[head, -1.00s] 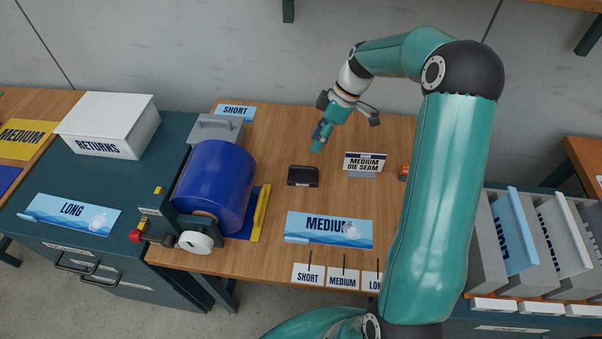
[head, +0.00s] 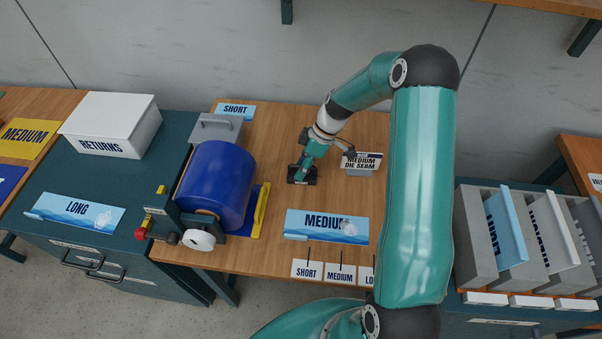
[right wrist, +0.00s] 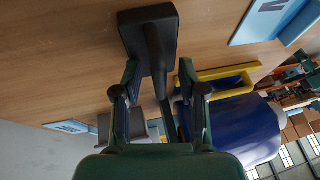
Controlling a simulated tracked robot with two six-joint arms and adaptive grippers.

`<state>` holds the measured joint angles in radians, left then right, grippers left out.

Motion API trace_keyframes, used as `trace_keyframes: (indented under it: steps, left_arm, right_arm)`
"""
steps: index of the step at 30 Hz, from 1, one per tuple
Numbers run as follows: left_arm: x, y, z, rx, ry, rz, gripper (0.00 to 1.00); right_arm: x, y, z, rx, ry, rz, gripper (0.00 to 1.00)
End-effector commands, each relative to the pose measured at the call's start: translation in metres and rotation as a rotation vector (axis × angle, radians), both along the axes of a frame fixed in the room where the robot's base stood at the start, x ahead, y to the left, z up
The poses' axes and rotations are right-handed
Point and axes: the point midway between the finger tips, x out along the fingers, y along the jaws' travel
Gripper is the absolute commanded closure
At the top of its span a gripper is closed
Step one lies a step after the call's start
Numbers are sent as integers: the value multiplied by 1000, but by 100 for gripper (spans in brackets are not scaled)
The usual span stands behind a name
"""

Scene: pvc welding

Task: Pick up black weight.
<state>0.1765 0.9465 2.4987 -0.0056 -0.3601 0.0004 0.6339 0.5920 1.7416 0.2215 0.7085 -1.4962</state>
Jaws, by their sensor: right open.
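The black weight (head: 303,181) rests on the wooden table, behind the blue MEDIUM card. In the head view my right gripper (head: 300,172) is right over it and hides part of it. In the right wrist view the weight (right wrist: 148,18) shows as a dark block with a bar-like handle running down between my open right fingers (right wrist: 160,72). A finger is on each side of the handle; I cannot tell whether either touches it. My left gripper is in neither view.
A blue roll (head: 215,185) on a machine stands left of the weight. The MEDIUM DIE SEAM sign (head: 361,162) stands close on the right. The blue MEDIUM card (head: 326,227) lies in front. Grey racks (head: 482,263) stand at the right.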

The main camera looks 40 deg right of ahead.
Motion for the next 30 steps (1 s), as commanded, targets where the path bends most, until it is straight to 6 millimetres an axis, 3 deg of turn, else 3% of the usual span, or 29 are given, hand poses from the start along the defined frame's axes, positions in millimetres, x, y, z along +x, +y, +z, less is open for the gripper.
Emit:
trace_keyframes:
  steps: [3, 10, 11, 30]
  left_arm:
    - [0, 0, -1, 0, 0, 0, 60]
    - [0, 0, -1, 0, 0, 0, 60]
    - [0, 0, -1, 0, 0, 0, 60]
    - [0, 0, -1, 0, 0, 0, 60]
  right_arm:
    - [0, 0, 0, 0, 0, 0, 60]
    - [0, 0, 0, 0, 0, 0, 99]
    - [0, 0, 0, 0, 0, 0, 100]
    - [1, 0, 3, -1, -3, 1, 100]
